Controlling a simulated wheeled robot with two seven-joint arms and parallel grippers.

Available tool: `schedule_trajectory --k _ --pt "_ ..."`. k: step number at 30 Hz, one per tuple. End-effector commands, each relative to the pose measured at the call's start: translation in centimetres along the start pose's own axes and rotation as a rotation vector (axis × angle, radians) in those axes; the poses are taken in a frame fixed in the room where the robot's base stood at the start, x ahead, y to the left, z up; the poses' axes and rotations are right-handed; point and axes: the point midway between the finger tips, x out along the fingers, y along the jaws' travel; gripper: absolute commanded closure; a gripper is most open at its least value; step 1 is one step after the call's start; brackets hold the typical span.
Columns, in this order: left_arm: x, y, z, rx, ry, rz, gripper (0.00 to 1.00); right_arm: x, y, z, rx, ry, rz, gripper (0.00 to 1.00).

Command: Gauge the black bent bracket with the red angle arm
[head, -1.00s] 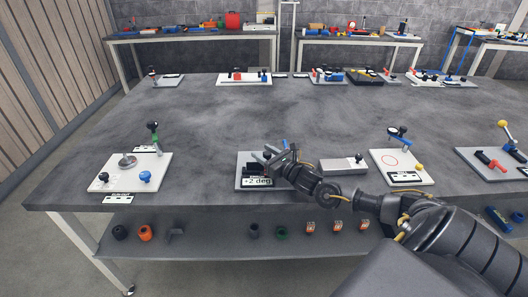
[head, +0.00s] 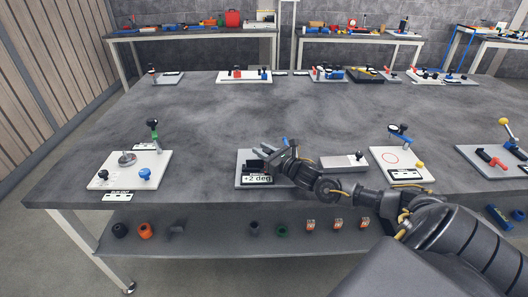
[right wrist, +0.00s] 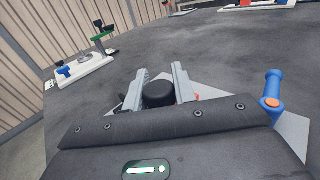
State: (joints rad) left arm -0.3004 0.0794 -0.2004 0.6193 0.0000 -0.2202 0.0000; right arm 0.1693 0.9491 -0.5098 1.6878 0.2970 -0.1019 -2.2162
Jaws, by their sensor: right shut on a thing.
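My right gripper (head: 268,150) is low over a grey plate (head: 243,183) at the front middle of the table. In the right wrist view its fingers (right wrist: 158,88) are shut on a black round knob (right wrist: 158,94). A small red part (right wrist: 198,97), possibly the angle arm, peeks out beside the right finger; the rest is hidden. A black block-like piece (head: 254,165) lies on the plate below the gripper; I cannot tell whether it is the bent bracket. A sign (head: 258,180) on the plate reads "+2 deg". My left gripper is not in view.
A grey block (head: 343,163) and a white plate with a red circle (head: 402,168) are to the right. A white fixture (head: 130,170) stands left. The table middle is clear.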

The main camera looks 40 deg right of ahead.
Motion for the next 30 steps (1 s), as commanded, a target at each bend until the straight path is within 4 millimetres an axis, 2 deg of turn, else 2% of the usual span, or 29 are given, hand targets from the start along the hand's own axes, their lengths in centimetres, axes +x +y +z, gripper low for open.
schedule_trajectory --k 2,9,10,14,23,26,30 --pt "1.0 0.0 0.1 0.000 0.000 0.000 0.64 0.1 0.0 -0.3 -0.003 -0.001 0.033 1.00" --pt "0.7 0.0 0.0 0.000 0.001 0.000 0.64 0.1 0.1 0.0 -0.001 0.001 0.038 1.00" --pt "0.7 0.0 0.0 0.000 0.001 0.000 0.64 0.1 0.1 0.0 0.000 0.001 0.038 0.69" --pt "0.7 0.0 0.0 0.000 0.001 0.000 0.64 0.1 0.1 0.0 0.000 0.000 0.038 0.52" --pt "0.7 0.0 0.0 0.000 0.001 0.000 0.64 0.0 0.1 -0.1 -0.001 0.001 0.038 0.52" --pt "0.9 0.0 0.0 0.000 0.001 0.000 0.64 -0.7 0.1 -0.2 -0.002 0.002 0.038 0.52" --pt "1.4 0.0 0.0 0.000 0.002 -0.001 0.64 -2.9 0.1 -0.4 -0.003 0.005 0.041 0.52"
